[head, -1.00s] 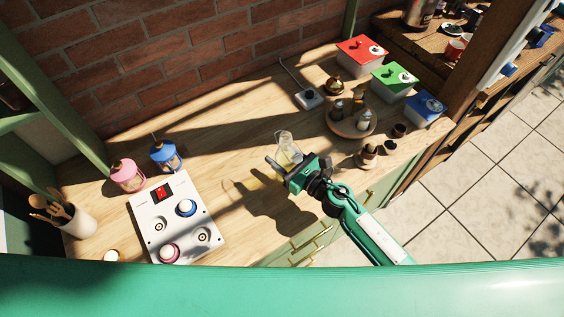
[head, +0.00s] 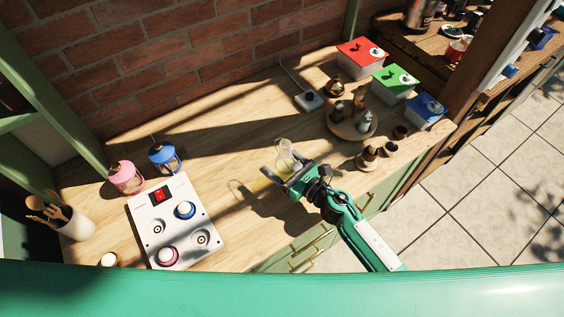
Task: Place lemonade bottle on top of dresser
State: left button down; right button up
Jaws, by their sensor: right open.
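A clear glass bottle (head: 285,150), which looks like the lemonade bottle, stands on the wooden top of the dresser (head: 235,160) near its middle. The dresser has a green front with brass handles. My right gripper (head: 279,169) is open at the bottle, with its fingers spread at the bottle's near side. Whether the fingers touch the glass cannot be told. The bottle's lower part is partly hidden by the gripper. My left gripper is not in view.
A white burner panel (head: 178,222) and pink (head: 126,178) and blue (head: 164,157) lanterns stand left. A round tray (head: 352,124) with small jars and red (head: 360,52), green (head: 394,80) and blue (head: 426,110) lidded boxes stand right. Bare wood lies behind the bottle.

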jog(key=shift+r, duration=0.15)
jog(key=shift+d, duration=0.1)
jog(key=b+v, duration=0.3)
jog(key=v, duration=0.8)
jog(key=shift+s+d+b, duration=0.25)
jog(key=shift+s+b, duration=0.1)
jog(key=shift+s, duration=0.05)
